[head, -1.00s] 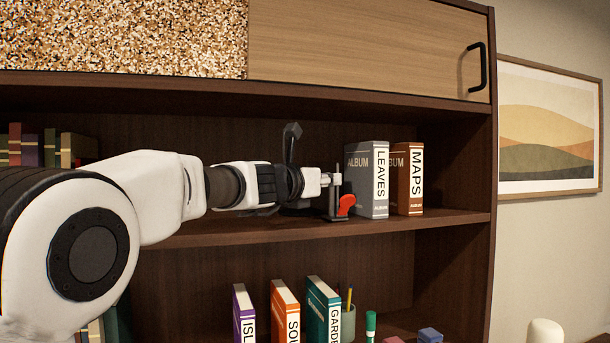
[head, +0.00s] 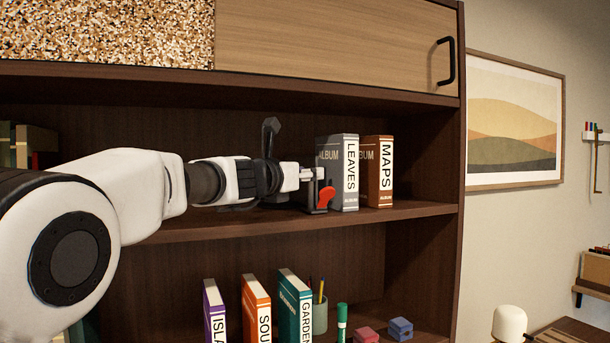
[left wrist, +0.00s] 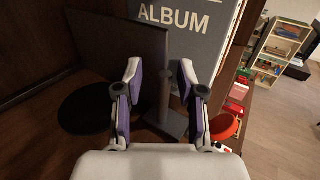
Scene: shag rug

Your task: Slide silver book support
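The silver book support, a grey post on a flat base (head: 312,194), stands upright on the upper shelf, at the left side of the grey LEAVES album (head: 350,178). My left gripper (head: 312,174) reaches it from the left and partly hides it. In the left wrist view, the post (left wrist: 165,95) stands between my two spread fingers, with space showing beside it. A dark upright plate (left wrist: 125,45) shows behind the fingers. A red piece (head: 326,198) sits at the support's front. I cannot tell whether the support touches the album. My right gripper is out of view.
The brown MAPS album (head: 380,175) stands right of LEAVES. The cabinet's side panel (head: 448,185) bounds the shelf further right, with free room before it. A black disc (left wrist: 85,108) lies left of my fingers. Books, a pencil cup (head: 320,318) and small blocks occupy the lower shelf.

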